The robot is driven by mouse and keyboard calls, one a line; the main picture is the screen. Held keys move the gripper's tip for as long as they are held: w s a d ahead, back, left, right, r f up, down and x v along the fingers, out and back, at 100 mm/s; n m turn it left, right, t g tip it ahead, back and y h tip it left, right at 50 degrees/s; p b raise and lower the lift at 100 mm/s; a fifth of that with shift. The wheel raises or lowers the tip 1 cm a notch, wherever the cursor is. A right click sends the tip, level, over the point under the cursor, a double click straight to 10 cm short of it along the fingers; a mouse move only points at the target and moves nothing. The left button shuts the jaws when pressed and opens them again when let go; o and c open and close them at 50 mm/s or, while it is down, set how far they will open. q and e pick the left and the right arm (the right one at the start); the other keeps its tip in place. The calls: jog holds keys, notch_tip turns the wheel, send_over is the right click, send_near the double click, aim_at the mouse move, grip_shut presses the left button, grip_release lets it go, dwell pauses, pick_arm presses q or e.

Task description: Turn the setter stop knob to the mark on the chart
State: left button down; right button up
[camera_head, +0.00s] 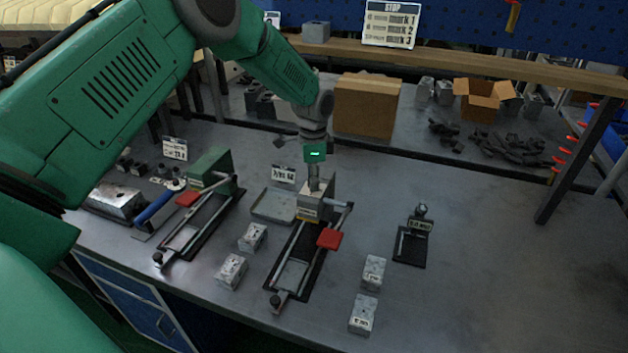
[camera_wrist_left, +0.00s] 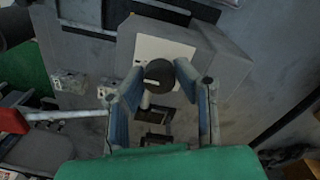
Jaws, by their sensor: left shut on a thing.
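The setter (camera_head: 318,206), a grey block unit on a dark rail with a red handle, stands mid-table. In the left wrist view its black round stop knob (camera_wrist_left: 158,75) sits above a pale plate. My left gripper (camera_head: 314,176) reaches down on top of the setter. In the wrist view its blue-lined fingers (camera_wrist_left: 162,88) are closed on the knob from both sides. In the head view my gripper hides the knob. The white STOP chart (camera_head: 390,22) on the back shelf lists marks; which one is indicated is too small to tell. My right gripper is not in view.
A similar green unit (camera_head: 211,168) with a red handle stands to the left. Small metal blocks (camera_head: 373,272) lie around the setter. A black stand (camera_head: 412,245) is to the right. A shallow tray (camera_head: 272,206) lies left of the setter. The table's right side is clear.

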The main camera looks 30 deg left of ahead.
pick_arm(q)
jog(key=shift+w+a+r, duration=0.1)
jog(key=shift+w+r, duration=0.15)
jog(key=shift+w, duration=0.05)
jog(key=c, duration=1.3)
grip_release()
jog(key=shift+o, duration=0.2)
jog(key=shift+f, duration=0.15)
jog(key=shift+s, duration=0.1)
jog(key=shift+r, duration=0.4)
notch_tip(320, 180, up, 11)
jog(key=shift+w+a, duration=0.15)
jog(key=shift+w, duration=0.1)
